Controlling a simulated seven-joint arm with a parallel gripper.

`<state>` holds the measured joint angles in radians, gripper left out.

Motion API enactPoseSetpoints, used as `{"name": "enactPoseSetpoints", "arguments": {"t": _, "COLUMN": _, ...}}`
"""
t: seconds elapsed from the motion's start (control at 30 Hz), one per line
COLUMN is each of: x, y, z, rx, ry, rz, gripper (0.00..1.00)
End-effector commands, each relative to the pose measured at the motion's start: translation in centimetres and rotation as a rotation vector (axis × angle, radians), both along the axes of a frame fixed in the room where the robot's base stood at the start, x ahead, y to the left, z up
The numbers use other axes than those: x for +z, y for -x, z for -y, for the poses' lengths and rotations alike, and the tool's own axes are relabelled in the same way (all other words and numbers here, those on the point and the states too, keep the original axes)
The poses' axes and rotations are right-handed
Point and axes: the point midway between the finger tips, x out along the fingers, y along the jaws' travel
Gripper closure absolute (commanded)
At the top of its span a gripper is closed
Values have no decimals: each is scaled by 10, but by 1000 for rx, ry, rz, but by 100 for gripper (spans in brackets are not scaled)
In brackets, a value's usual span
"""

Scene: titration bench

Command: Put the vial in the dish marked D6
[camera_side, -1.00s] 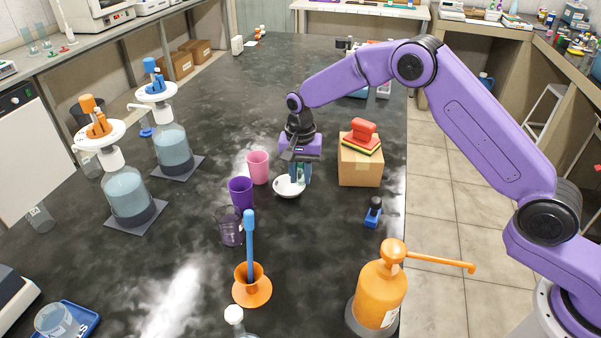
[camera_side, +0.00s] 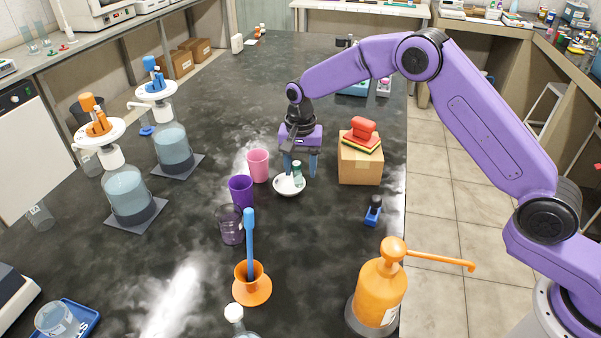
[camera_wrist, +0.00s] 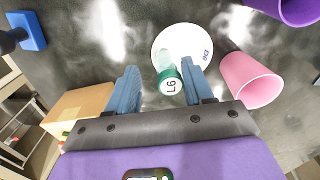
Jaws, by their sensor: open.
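A small clear vial (camera_side: 297,176) with a green cap stands in the small white dish (camera_side: 279,187), about upright and towards the dish's right side. In the wrist view the vial's cap (camera_wrist: 169,81) carries a mark that looks like L6 turned around. The white dish (camera_wrist: 200,42) has small dark lettering on its rim, too small to read surely. My gripper (camera_side: 300,173) is open, with its blue fingers on either side of the vial and apart from it. In the wrist view my gripper (camera_wrist: 160,68) shows the gap between the fingers, with the cap in it.
A pink cup (camera_side: 258,167) and a purple cup (camera_side: 241,191) stand just left of the dish. A cardboard box (camera_side: 360,168) with red and yellow things on top stands close to its right. A small blue item (camera_side: 373,215) is in front right.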

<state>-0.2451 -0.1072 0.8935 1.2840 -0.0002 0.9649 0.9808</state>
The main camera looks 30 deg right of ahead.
Motion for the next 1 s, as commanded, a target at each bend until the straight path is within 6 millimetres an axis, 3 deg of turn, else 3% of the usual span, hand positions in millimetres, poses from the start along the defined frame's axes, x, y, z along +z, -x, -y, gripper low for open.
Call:
{"name": "enactPoseSetpoints", "arguments": {"t": 0.2, "x": 48, "y": -1, "z": 0, "rx": 0, "ry": -3, "rz": 7, "gripper": 49}}
{"name": "enactPoseSetpoints", "arguments": {"t": 0.43, "x": 86, "y": -1, "z": 0, "rx": 1, "ry": -2, "rz": 4, "gripper": 49}}
{"name": "enactPoseSetpoints", "arguments": {"t": 0.6, "x": 99, "y": 0, "z": 0, "rx": 1, "ry": -1, "rz": 2, "gripper": 49}}
{"name": "enactPoseSetpoints", "arguments": {"t": 0.83, "x": 104, "y": 1, "z": 0, "rx": 7, "ry": 0, "rz": 1, "gripper": 49}}
{"name": "enactPoseSetpoints", "arguments": {"t": 1.0, "x": 112, "y": 18, "z": -6, "rx": 101, "ry": -2, "rz": 4, "gripper": 49}}
